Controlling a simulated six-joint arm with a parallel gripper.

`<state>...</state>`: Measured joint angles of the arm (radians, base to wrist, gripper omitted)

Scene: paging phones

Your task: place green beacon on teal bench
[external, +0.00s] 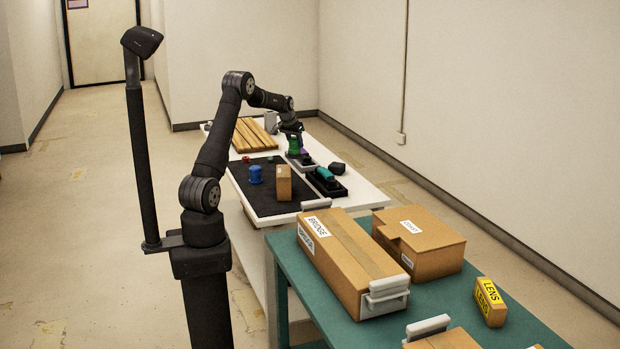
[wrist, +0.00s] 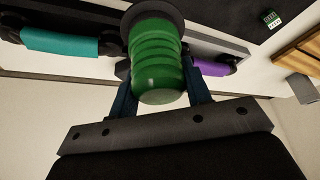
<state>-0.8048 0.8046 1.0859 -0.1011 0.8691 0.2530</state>
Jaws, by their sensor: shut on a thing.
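The green beacon (external: 294,145) is a ribbed green cylinder with a dark base. It fills the middle of the wrist view (wrist: 157,70), between the two blue fingers of my gripper (wrist: 160,95). My gripper (external: 291,131) is shut on it, above the far part of the white table. I cannot tell whether the beacon's base touches anything. The teal bench (external: 440,312) stands in the near right of the external view, well away from my gripper, with boxes on it.
The white table (external: 362,192) holds a black mat (external: 262,201), a blue beacon (external: 255,174), a small brown box (external: 284,183), a teal handset (external: 325,174) and a wooden rack (external: 252,135). On the bench are the BRIDGE box (external: 350,262), another carton (external: 420,240) and the LENS box (external: 490,302).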

